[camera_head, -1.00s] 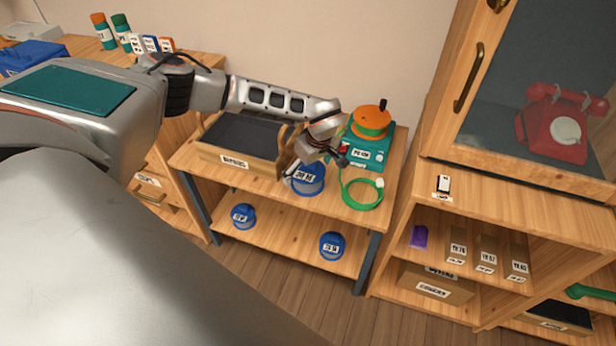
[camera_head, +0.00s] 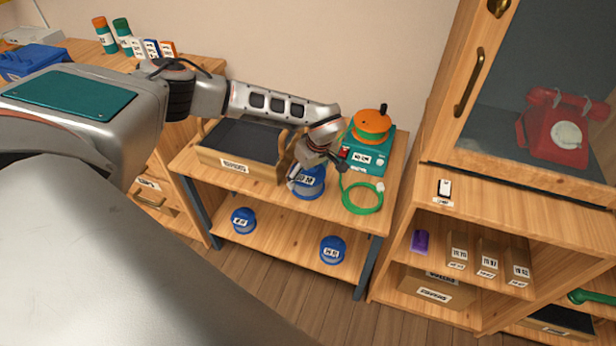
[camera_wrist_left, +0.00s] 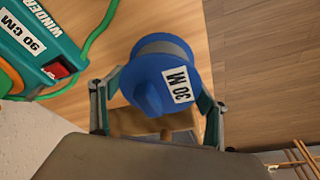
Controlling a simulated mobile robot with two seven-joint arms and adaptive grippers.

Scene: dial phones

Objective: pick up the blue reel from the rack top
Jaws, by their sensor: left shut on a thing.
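The blue reel (camera_head: 308,183), with a white label, is at the front of the rack top (camera_head: 345,208) in the head view. In the left wrist view the blue reel (camera_wrist_left: 158,82) sits between my left gripper's fingers, its label reading 30 M. My left gripper (camera_head: 309,172) is shut on the reel, reaching down over it from behind. In the left wrist view the left gripper (camera_wrist_left: 157,102) has one finger on each side of the reel. Whether the reel touches the rack top is hard to tell. My right gripper is not in view.
A teal winder (camera_head: 367,155) with an orange top stands right of the reel, with a green hose coil (camera_head: 362,198) before it. A wooden tray (camera_head: 240,150) is on the left. Two blue reels (camera_head: 243,220) (camera_head: 332,249) are on the lower shelf. A cabinet (camera_head: 520,185) stands at right.

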